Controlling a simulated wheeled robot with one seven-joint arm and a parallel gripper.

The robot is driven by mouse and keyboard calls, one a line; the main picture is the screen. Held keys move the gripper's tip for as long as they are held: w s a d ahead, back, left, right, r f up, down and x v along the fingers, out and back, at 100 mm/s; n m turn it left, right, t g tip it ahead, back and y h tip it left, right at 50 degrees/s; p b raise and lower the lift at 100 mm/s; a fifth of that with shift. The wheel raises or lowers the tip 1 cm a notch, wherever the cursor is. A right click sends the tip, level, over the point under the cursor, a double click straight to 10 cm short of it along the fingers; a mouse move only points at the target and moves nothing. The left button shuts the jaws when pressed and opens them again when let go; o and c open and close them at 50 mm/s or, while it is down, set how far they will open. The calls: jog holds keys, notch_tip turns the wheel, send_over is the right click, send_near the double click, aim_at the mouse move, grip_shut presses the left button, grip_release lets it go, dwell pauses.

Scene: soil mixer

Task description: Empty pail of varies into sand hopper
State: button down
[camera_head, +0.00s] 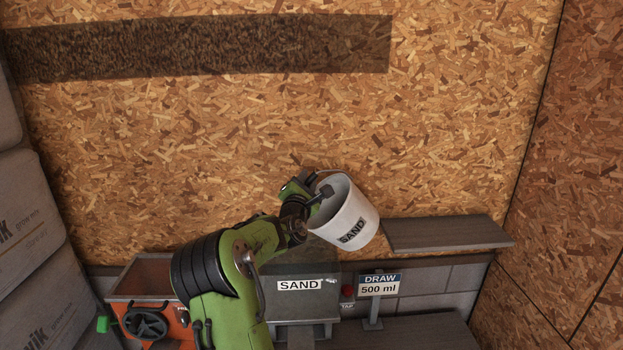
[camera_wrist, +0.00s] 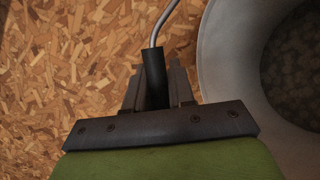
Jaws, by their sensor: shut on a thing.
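A white pail (camera_head: 352,222) labelled SAND is held in the air above the grey hopper (camera_head: 325,262) labelled SAND. The pail is tilted, with its open mouth turned toward the upper left. My gripper (camera_head: 322,192) is at the pail's rim side, shut on the handle. In the wrist view my gripper (camera_wrist: 160,90) is closed around the dark grip of the metal wire handle (camera_wrist: 165,25). The pail (camera_wrist: 215,60) fills the right side there, with dark grainy material (camera_wrist: 295,70) inside.
A grey shelf (camera_head: 445,234) is right of the pail. Below stand a sign (camera_head: 379,285) reading DRAW 500 ml and a red button (camera_head: 348,291). An orange machine with a black handwheel (camera_head: 146,323) is at lower left. Stacked bags (camera_head: 28,220) line the left edge.

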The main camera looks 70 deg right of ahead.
jog(key=w+a+f+n+t+y+b, duration=0.1)
jog(key=w+a+f+n+t+b, duration=0.2)
jog(key=f+n, duration=0.4)
jog(key=w+a+f+n+t+y+b, duration=0.1)
jog(key=w+a+f+n+t+b, duration=0.3)
jog(key=n, duration=1.3)
jog(key=shift+w+a+f+t, duration=0.35)
jog(key=shift+w+f+t, duration=1.25)
jog(key=shift+w+t, duration=0.25)
dwell(1.0)
